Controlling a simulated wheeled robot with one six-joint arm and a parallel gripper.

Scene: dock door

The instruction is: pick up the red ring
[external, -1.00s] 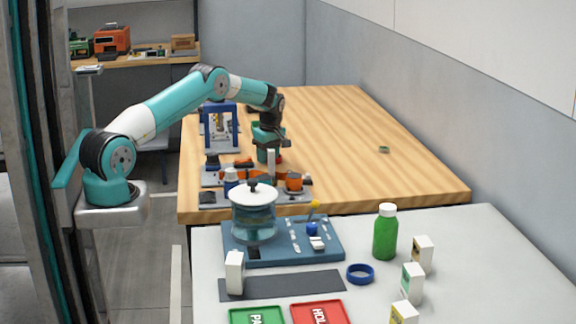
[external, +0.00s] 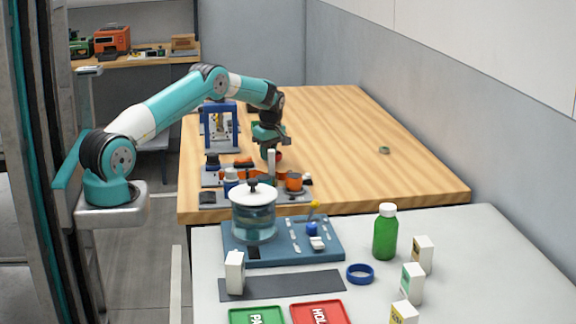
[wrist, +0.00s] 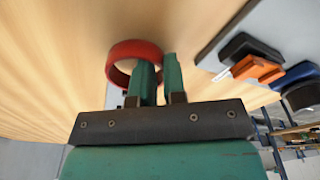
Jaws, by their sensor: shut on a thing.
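The red ring (wrist: 128,48) is held at my gripper (wrist: 159,66) in the wrist view. One green finger reaches through the ring's opening and the other lies outside it, so the ring's wall is pinched between them. In the external view a small red part of the ring (external: 278,155) shows beside my gripper (external: 270,155), over the wooden table; most of it is hidden by the gripper. I cannot tell exactly how far the ring is above the table.
A grey plate with orange and black parts (wrist: 256,68) lies close by at the right of the wrist view. A blue frame (external: 220,125) stands behind, and a glass jar (external: 254,220) stands on the nearer table. The wooden table's right side (external: 360,150) is mostly clear.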

